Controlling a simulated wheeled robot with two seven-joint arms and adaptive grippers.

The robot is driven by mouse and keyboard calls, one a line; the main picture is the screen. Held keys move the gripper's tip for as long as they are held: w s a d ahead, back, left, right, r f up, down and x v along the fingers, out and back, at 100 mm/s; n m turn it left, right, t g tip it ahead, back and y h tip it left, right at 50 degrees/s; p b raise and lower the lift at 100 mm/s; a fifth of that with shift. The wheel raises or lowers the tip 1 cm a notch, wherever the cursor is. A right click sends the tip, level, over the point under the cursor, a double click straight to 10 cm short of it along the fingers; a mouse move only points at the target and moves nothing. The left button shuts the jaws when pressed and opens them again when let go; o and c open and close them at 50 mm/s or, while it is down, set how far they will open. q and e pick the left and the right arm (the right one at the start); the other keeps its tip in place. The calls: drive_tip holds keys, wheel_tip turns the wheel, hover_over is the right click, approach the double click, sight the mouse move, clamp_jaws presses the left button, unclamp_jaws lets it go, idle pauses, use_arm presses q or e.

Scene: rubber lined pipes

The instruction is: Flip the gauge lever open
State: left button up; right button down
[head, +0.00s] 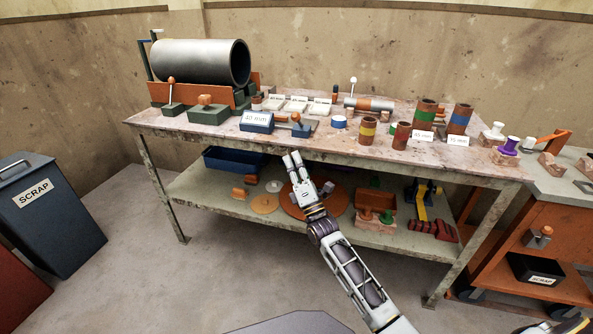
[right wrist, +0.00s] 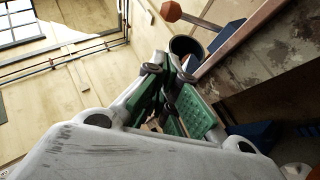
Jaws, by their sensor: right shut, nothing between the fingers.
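The gauge is a low blue block (head: 257,122) with a white label reading about 30 mm, near the front edge of the table. Beside it, to its right, an orange knob (head: 296,117) sits on a short lever over a second blue block (head: 302,130). My right gripper (head: 292,157) is in front of the table edge, below the knob and apart from it. It is shut and empty. In the right wrist view its green-padded fingers (right wrist: 172,108) show, with an orange-knobbed lever (right wrist: 171,11) beyond; I cannot tell which lever that is. My left gripper is out of view.
A large metal pipe (head: 200,62) lies in an orange cradle at the back left. Several brown sleeves with coloured bands, such as the green-banded one (head: 425,113), stand to the right. The table's front edge (head: 340,150) lies between gripper and gauge. A lower shelf (head: 225,200) holds discs and parts.

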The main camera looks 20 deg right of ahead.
sight(299, 120)
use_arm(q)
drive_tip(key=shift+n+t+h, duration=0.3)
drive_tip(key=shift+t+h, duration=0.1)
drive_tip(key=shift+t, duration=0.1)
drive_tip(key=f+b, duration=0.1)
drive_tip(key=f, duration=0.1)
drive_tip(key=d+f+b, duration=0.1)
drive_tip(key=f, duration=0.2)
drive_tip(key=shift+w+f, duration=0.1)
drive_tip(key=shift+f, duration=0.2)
use_arm(e)
drive_tip(key=w+d+r, duration=0.1)
drive_tip(key=w+r, duration=0.5)
drive_tip(key=shift+d+r, duration=0.15)
drive_tip(key=shift+r, duration=0.05)
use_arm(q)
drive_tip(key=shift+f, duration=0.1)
